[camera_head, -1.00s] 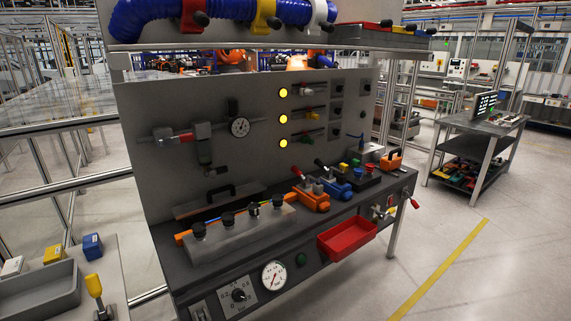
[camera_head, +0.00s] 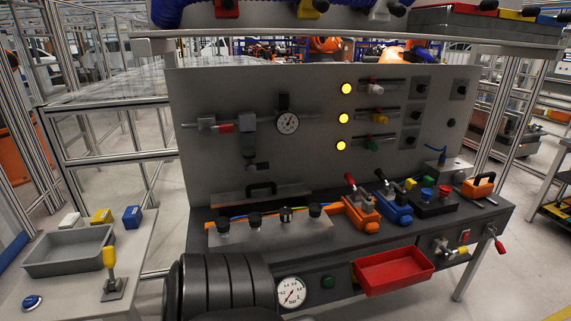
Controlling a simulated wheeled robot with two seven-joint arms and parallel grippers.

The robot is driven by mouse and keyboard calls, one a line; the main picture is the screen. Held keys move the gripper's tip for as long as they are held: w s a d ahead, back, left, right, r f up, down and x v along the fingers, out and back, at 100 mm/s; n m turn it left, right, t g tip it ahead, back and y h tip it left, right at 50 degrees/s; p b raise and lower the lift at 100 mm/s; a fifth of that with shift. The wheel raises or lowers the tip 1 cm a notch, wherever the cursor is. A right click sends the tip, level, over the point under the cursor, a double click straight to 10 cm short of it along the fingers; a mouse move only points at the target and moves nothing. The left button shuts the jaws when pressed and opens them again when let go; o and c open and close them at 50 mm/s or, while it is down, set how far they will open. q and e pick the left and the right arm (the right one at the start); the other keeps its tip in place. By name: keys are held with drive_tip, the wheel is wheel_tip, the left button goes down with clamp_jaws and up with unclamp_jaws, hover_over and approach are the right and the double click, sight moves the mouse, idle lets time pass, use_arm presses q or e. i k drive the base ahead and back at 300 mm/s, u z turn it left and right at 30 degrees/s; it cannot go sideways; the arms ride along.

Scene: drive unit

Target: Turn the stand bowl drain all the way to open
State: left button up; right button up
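The grey upright panel (camera_head: 315,95) of the work stand carries a pipe run with a red-handled valve (camera_head: 227,128), a grey filter unit (camera_head: 248,124) and a round dial gauge (camera_head: 287,122). A grey bowl (camera_head: 249,147) hangs below the filter unit. At its bottom is a small dark drain piece (camera_head: 258,167), which appears to point to the right. It is too small to tell its exact setting. Neither gripper is in view. A dark ribbed part, which looks like my own arm, fills the bottom centre-left and hides part of the bench front.
The bench below holds a grey block with black knobs (camera_head: 268,231), orange (camera_head: 360,213) and blue (camera_head: 392,207) clamps, and a red tray (camera_head: 394,271) sticking out in front. A side table with a grey bin (camera_head: 70,252) stands left.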

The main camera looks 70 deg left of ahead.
sight(251, 167)
drive_tip(key=u, duration=0.2)
drive_tip(key=i, duration=0.85)
drive_tip(key=u, duration=1.2)
drive_tip(key=i, duration=0.65)
drive_tip(key=u, duration=0.8)
